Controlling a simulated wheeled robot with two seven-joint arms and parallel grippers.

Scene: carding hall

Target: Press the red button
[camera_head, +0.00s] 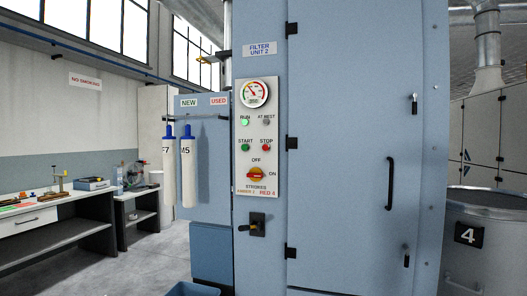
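The red button (266,147) sits on the right of the control panel (244,190), under the label STOP. A green button (245,147) is left of it under the label START. Above them the RUN lamp (245,122) glows green and the AT REST lamp (266,122) is grey. A round gauge (254,93) is at the panel's top. A red and yellow rotary switch (257,174) is below the buttons, between OFF and ON. Neither of my grippers is in view.
The panel is on a blue cabinet labelled FILTER UNIT 2 (340,60), with a door handle (390,183). Two white filter tubes (188,175) hang left of it. A blue bin (193,290) is on the floor. A workbench (60,212) stands left, a grey drum (485,240) right.

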